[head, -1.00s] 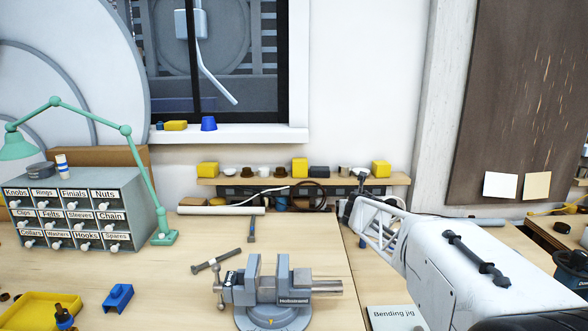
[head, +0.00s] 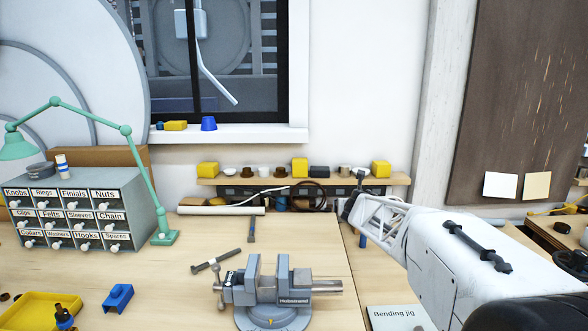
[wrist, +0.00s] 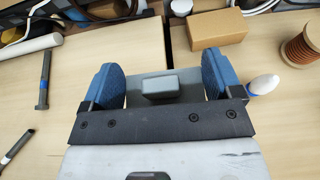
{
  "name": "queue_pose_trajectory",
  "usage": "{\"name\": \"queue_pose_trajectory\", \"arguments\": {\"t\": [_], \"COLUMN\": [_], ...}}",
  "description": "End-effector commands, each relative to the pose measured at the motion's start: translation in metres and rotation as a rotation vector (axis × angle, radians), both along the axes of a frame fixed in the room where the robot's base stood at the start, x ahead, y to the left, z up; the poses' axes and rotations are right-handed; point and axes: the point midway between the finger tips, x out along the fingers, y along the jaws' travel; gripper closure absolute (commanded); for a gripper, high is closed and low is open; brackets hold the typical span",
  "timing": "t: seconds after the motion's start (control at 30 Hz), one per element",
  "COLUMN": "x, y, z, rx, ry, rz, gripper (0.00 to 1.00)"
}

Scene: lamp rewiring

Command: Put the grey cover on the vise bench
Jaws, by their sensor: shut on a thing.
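In the wrist view a grey cover (wrist: 174,82), a flat plate with a raised block on it, lies between the two blue fingers of my gripper (wrist: 161,77). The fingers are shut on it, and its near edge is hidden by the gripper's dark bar. In the head view my gripper (head: 351,207) is above the back part of the bench, right of the vise; the cover cannot be made out there. The blue-grey vise (head: 272,290) stands at the front of the light wooden vise bench (head: 300,240).
A labelled drawer cabinet (head: 85,215) and a green lamp (head: 148,185) stand at left. A bolt (head: 216,261) lies behind the vise. A Bending jig plate (head: 393,318) is at front right. In the wrist view a cardboard box (wrist: 216,28) and a copper spool (wrist: 302,47) lie beyond.

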Motion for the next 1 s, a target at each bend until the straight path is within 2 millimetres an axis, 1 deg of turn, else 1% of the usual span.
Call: {"name": "queue_pose_trajectory", "arguments": {"t": [0.73,0.87,1.0], "x": [0.000,-0.001,-0.004], "y": [0.000,-0.005,-0.017], "z": [0.000,-0.001,-0.002], "rx": [0.000,0.000,-0.003], "ry": [0.000,0.000,0.000], "rz": [0.000,-0.001,-0.003], "gripper": [0.40,0.40,0.40]}}
